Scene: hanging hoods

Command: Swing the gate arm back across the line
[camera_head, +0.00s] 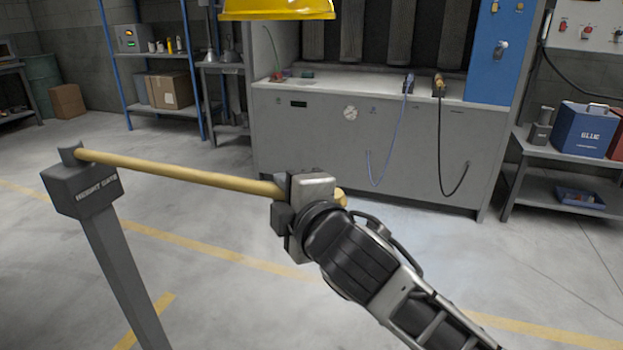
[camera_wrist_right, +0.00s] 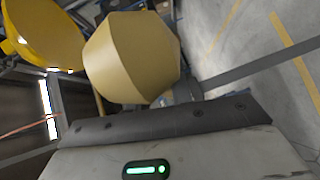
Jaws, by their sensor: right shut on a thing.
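The gate arm (camera_head: 180,172) is a tan bar that runs from its post to my right gripper. The dark grey post (camera_head: 112,255) stands at the left, with a box-shaped head (camera_head: 85,190) where the bar's far end sits. My right gripper (camera_head: 284,205) is shut on the bar near its free end. A rounded tan end (camera_head: 341,198) shows just past the gripper. In the right wrist view the tan knob (camera_wrist_right: 133,60) fills the middle, in front of the gripper body. The fingertips are largely hidden. My left gripper is not in view.
A yellow line (camera_head: 235,262) crosses the floor beneath the bar. A grey cabinet (camera_head: 330,140) with hanging cords stands behind. A yellow hood (camera_head: 276,9) hangs at the top. A low bench (camera_head: 555,180) is at the right, shelving (camera_head: 160,80) at the left. Floor around the post is clear.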

